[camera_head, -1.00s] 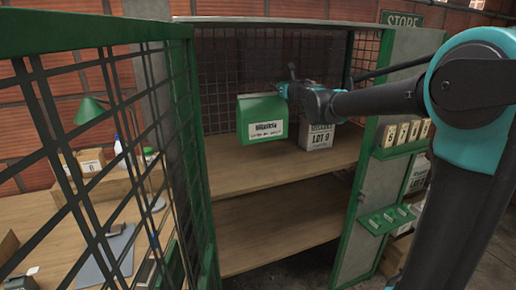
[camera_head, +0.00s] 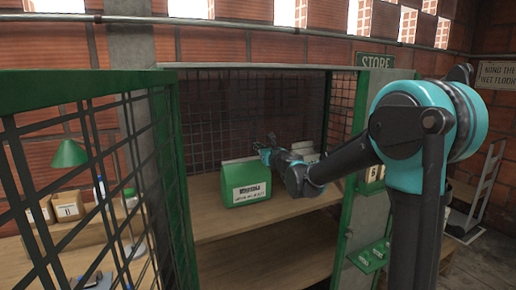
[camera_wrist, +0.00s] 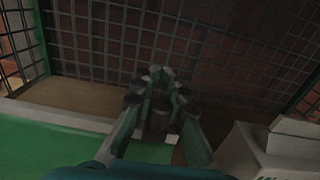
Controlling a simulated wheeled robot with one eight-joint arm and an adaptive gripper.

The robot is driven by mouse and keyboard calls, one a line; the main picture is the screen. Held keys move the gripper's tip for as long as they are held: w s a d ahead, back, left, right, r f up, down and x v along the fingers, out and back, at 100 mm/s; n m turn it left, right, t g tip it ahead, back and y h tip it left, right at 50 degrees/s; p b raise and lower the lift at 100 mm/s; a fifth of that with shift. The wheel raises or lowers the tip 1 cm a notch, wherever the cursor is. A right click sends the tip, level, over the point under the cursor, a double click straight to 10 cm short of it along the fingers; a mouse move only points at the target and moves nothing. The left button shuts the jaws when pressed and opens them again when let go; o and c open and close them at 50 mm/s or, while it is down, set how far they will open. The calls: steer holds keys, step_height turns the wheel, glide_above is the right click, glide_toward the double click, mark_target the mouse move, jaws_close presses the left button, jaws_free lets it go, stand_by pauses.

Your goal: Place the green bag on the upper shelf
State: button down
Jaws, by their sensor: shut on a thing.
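The green bag (camera_head: 245,190) with a white label is at the upper shelf (camera_head: 215,218) of the cage, upright. Its base appears to be at the board, but I cannot tell for sure whether it rests there. My gripper (camera_head: 266,152) is at the bag's top right edge. In the wrist view my gripper (camera_wrist: 160,100) is in the middle, with the green bag (camera_wrist: 45,150) filling the lower left. The jaws are shut on the bag's top, though the exact contact is dark and partly hidden.
A pale LOT 9 bag (camera_head: 304,149) stands to the right, mostly hidden behind my arm; it also shows in the wrist view (camera_wrist: 292,148). Wire mesh (camera_head: 240,105) closes the back. An open green mesh door (camera_head: 165,170) stands at left. The lower shelf (camera_head: 275,262) looks empty.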

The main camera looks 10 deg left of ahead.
steer(key=shift+f, duration=0.1)
steer(key=c, duration=1.5)
jaws_free()
steer(key=shift+c, duration=0.2)
steer(key=shift+s+d, duration=0.1)
steer(key=shift+s, duration=0.05)
steer(key=v, duration=1.1)
steer(key=shift+s+d, duration=0.25)
steer(key=shift+d, duration=0.05)
